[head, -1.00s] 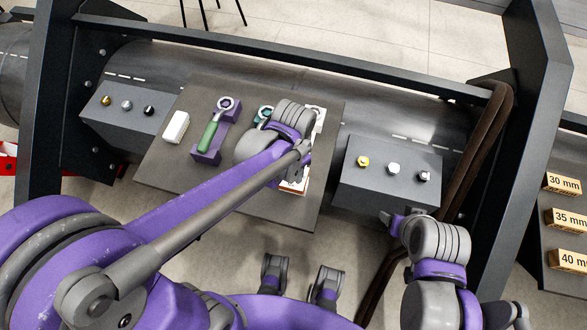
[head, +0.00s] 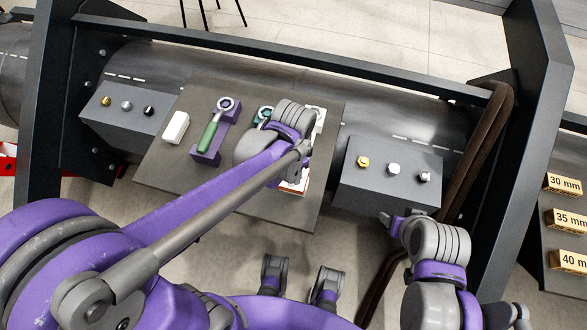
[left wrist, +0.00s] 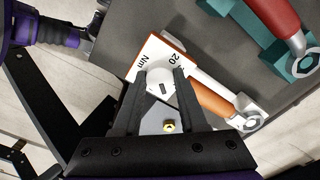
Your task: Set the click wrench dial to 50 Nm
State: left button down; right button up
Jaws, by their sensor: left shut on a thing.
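The click wrench has an orange handle (left wrist: 212,102) and a silver head (left wrist: 248,115) in the left wrist view. A white scale plate with an orange edge (left wrist: 150,52) carries the printed marks "20" and "Nm". A white round dial (left wrist: 160,84) with a small dark mark sits over the plate. My left gripper (left wrist: 160,76) is shut on the dial, one finger on each side. The fingers hide part of the scale, and I cannot read the dial's setting. In the head view my left arm covers most of the wrench. My right gripper (head: 390,219) is near the right grey box's front edge.
A green-handled wrench (head: 210,137) rests in a purple holder. A red-handled wrench (left wrist: 275,15) lies in a teal holder beside the click wrench. A white block (head: 176,127) is on the board (head: 240,205). Grey boxes with knobs stand left (head: 125,125) and right (head: 375,190).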

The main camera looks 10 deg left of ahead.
pick_arm(q)
jog(key=shift+c, duration=2.2)
grip_release()
jog(key=shift+r, duration=0.1)
notch_tip(320, 180, up, 11)
jog(key=p, duration=0.1)
jog(key=shift+p, duration=0.3)
jog(key=s+a+n+t+p, duration=0.4)
jog(key=s+a+n+t, duration=0.1)
jog(key=a+n, duration=0.4)
jog(key=shift+s+n, duration=0.8)
jog(key=shift+s, duration=0.1)
